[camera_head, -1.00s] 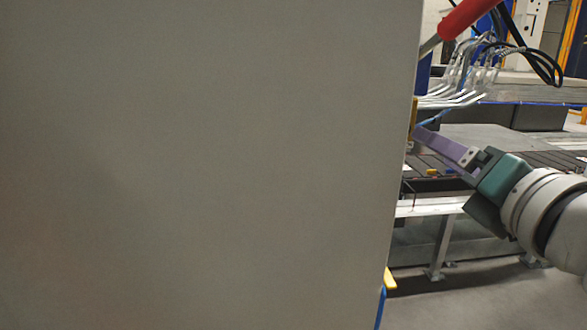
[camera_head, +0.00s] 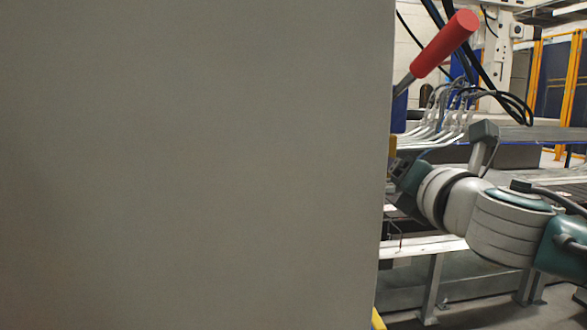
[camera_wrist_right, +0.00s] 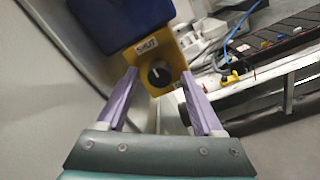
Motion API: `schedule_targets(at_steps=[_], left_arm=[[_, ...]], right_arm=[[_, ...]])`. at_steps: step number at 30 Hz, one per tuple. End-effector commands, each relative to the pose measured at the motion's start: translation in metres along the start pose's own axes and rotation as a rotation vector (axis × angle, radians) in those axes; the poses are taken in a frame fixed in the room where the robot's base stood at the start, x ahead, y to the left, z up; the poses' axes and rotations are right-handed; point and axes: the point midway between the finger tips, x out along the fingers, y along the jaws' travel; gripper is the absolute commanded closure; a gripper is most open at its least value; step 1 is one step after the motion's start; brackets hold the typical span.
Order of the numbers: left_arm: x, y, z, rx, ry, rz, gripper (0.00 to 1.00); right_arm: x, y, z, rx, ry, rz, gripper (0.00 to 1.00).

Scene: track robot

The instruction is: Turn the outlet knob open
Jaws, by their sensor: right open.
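The outlet knob (camera_wrist_right: 159,74) is a round black dial with a white mark, set on a yellow box (camera_wrist_right: 172,55) in the right wrist view. My left gripper is not in view.
The grey panel fills most of the head view. A lever with a red handle (camera_head: 446,43) sticks out past its edge. A blue housing (camera_wrist_right: 120,20) adjoins the yellow box. Pale pipes, black cables and a metal bench (camera_head: 430,245) stand behind the arm.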

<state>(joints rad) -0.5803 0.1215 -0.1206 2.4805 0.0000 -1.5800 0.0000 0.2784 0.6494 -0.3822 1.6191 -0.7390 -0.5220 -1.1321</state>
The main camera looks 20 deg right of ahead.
Motion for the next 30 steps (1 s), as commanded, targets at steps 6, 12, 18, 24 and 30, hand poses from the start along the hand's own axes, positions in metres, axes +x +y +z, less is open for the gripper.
schedule_targets(at_steps=[6, 12, 18, 24, 30], left_arm=[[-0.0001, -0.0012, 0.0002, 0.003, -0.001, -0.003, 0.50], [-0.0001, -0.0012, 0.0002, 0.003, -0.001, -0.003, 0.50], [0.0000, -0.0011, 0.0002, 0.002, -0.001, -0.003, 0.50], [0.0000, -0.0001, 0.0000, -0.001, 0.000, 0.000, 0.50], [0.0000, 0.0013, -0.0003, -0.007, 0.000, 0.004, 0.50]], right_arm=[[-0.0001, 0.0001, -0.0001, 0.000, 0.000, 0.000, 0.35], [-0.0003, 0.0000, -0.0001, 0.000, 0.000, 0.000, 0.57], [-0.0003, -0.0001, 0.0000, 0.000, 0.000, 0.000, 0.80], [-0.0003, -0.0002, 0.0000, 0.000, 0.000, -0.001, 1.00], [-0.0003, -0.0003, 0.0000, 0.000, 0.000, -0.001, 1.00]])
